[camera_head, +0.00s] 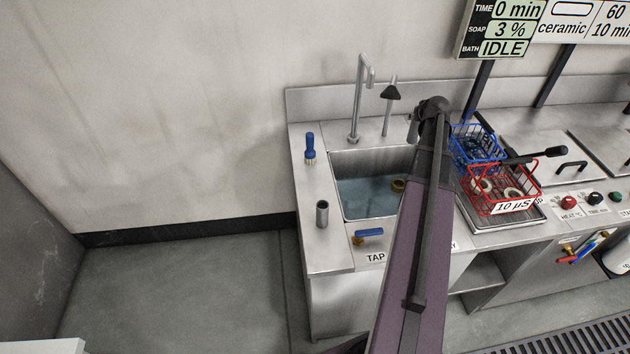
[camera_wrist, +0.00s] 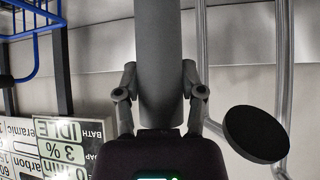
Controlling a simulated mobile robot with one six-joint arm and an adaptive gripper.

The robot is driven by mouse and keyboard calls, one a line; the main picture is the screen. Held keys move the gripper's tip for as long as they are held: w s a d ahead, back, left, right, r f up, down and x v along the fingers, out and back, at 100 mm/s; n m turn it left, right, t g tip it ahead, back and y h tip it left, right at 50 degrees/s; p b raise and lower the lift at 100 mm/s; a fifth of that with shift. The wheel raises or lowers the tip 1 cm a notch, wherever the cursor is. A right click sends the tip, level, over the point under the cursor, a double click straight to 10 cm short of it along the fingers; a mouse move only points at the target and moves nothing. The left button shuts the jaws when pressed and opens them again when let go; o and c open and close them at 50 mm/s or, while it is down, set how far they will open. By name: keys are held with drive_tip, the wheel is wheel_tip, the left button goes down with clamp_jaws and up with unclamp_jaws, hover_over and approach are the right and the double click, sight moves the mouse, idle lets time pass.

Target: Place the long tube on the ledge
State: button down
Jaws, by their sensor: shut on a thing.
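My gripper (camera_wrist: 159,88) is shut on the long grey tube (camera_wrist: 158,35), with one finger on each side of it in the wrist view. The tube runs up out of the top of that view, so its far end is hidden. In the head view my arm reaches over the right side of the sink, and my gripper is mostly hidden behind it.
The sink (camera_head: 365,195) holds water and a brass-coloured ring. A short grey cup (camera_head: 322,213) and blue-handled brush (camera_head: 309,146) stand left. Blue (camera_head: 472,148) and red (camera_head: 503,190) baskets sit right.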

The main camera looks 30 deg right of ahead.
wheel_tip(320, 180, up, 16)
drive_tip(key=p, duration=1.4)
drive_tip(key=shift+f, duration=0.25)
drive_tip(key=shift+d, duration=0.1)
